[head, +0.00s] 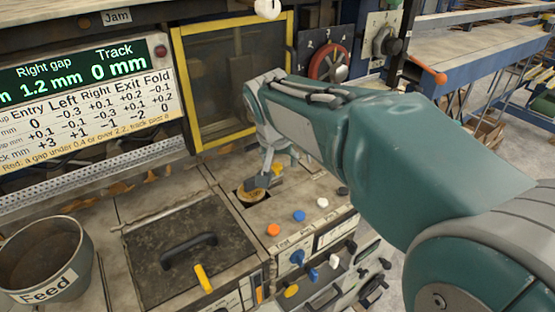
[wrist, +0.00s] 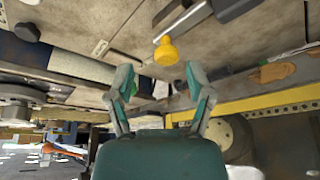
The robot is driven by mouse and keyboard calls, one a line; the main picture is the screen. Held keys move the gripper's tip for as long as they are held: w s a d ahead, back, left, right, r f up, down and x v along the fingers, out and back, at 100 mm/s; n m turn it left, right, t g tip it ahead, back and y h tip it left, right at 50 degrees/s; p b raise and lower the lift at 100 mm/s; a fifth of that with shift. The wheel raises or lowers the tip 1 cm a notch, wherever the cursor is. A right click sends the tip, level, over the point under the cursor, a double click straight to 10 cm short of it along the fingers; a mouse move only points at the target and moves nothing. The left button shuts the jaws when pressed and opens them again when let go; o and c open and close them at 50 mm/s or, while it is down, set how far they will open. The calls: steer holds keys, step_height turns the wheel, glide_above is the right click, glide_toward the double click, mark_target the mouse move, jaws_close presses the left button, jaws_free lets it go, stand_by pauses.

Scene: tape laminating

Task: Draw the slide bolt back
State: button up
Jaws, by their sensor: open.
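My gripper (head: 264,180) is at the end of my arm, low over the worktop beside a dark square recess (head: 240,199). In the wrist view my gripper (wrist: 158,82) has its two fingers apart with nothing between them. A yellow knob (wrist: 166,52) shows just beyond the fingertips in that view, apart from them. In the head view a small yellow part (head: 278,168) shows beside the fingers, partly hidden by them. I cannot tell for certain which part is the slide bolt. A yellow-handled lever (head: 203,279) stands at the front of a dark hatch lid, away from my gripper.
The hatch lid (head: 165,256) has a black handle (head: 188,250). A Feed bowl (head: 50,245) stands at left. Coloured buttons (head: 299,216) and knobs line the front right. A yellow-framed window (head: 215,85) and a red handwheel (head: 329,64) rise behind my arm.

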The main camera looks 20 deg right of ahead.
steer(key=shift+w+f, duration=0.2)
steer(key=shift+f, duration=0.45)
steer(key=shift+a+f, duration=0.1)
steer(key=shift+a, duration=0.45)
steer(key=shift+d, duration=0.25)
steer(key=c, duration=0.9)
steer(key=shift+w+d, duration=0.3)
steer(key=shift+d, duration=0.45)
jaws_close()
steer(key=o, duration=0.9)
jaws_free()
